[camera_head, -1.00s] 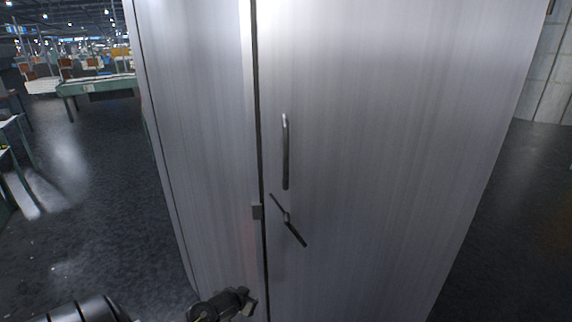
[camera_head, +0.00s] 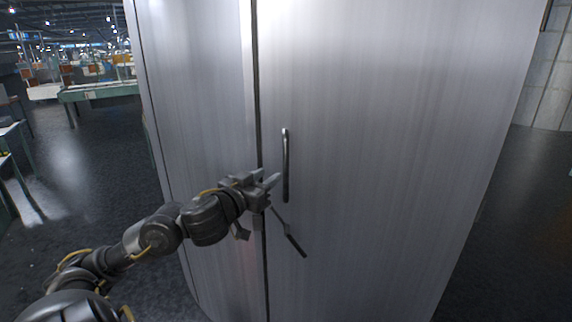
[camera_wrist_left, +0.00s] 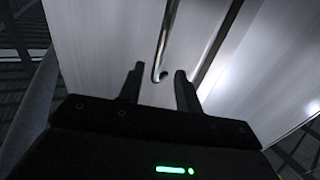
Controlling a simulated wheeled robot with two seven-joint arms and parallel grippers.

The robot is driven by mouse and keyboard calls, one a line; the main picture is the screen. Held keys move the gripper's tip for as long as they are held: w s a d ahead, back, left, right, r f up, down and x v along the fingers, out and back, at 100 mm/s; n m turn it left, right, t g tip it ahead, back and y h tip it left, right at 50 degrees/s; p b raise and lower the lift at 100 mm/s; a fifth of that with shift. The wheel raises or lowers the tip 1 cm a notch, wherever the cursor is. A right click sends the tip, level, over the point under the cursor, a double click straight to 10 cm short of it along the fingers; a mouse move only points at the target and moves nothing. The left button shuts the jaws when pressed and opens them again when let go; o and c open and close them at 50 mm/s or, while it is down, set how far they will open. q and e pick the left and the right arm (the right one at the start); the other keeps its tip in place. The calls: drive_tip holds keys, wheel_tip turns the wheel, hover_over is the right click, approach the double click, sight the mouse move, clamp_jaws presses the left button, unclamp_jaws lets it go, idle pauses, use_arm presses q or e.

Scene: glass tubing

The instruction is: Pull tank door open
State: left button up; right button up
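The tank is a tall grey metal cabinet with a door (camera_head: 390,150) on the right of a dark vertical seam. A slim vertical bar handle (camera_head: 286,165) is on the door near the seam. The door looks closed. My right gripper is not in view.
Open dark floor lies at both sides of the cabinet. A green-framed table (camera_head: 98,92) stands at the far left, and a pale wall (camera_head: 545,85) at the far right.

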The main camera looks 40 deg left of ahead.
sight(284, 163)
use_arm(q)
drive_tip(key=w+b, duration=0.1)
drive_tip(key=w, duration=0.2)
drive_tip(key=w+a+b, duration=0.1)
drive_tip(key=w+b, duration=0.2)
drive_tip(key=w, duration=0.2)
drive_tip(key=shift+w+a+f+b, duration=0.1)
drive_tip(key=shift+w+a+b, duration=0.25)
drive_tip(key=shift+b, duration=0.05)
drive_tip(key=shift+w+a, duration=0.1)
drive_tip(key=shift+w, duration=0.6)
drive_tip(key=shift+c, duration=0.3)
clamp_jaws()
